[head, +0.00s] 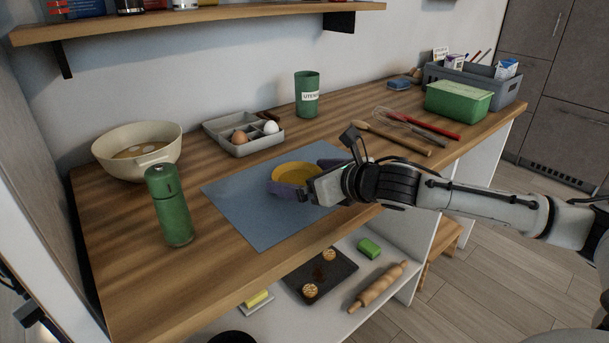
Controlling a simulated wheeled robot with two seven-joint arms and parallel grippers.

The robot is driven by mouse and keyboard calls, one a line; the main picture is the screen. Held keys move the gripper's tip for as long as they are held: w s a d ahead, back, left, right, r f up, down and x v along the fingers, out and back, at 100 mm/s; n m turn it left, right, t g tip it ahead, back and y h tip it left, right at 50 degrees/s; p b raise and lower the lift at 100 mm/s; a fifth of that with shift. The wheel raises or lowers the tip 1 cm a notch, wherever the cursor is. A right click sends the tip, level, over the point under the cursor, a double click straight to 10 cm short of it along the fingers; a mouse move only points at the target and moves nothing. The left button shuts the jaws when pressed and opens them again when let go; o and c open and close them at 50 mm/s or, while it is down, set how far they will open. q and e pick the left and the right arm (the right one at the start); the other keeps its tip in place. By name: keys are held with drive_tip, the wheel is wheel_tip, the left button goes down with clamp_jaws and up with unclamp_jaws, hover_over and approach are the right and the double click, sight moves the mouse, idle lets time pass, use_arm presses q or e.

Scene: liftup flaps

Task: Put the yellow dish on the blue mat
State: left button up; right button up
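The yellow dish (294,173) is over the right part of the blue mat (240,205), on the wooden counter. I cannot tell whether it rests on the mat or is slightly above it. My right gripper (303,178) reaches in from the right, with its dark purple-blue fingers on the near and far sides of the dish. The near finger hides the dish's lower front, so I cannot tell whether the fingers press on it. My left gripper is not in view.
A green grinder (168,205) and a cream bowl (137,152) stand left of the mat. Behind it are a grey egg tray (244,147) and a green utensil pot (307,95). A whisk, a spatula and a green box (458,101) lie to the right. A lower shelf holds a rolling pin (378,287).

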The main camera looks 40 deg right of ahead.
drive_tip(key=shift+r, duration=0.1)
drive_tip(key=b+v, duration=0.1)
drive_tip(key=v, duration=0.4)
drive_tip(key=shift+s+d, duration=0.1)
drive_tip(key=shift+d, duration=0.1)
drive_tip(key=shift+s+a, duration=0.1)
drive_tip(key=shift+s, duration=0.25)
drive_tip(key=shift+b+v, duration=0.3)
drive_tip(key=shift+v, duration=0.55)
drive_tip(key=v, duration=0.2)
drive_tip(key=shift+s+a+r, duration=0.1)
drive_tip(key=shift+s+r, duration=0.05)
drive_tip(key=shift+r, duration=0.2)
drive_tip(key=shift+v, duration=1)
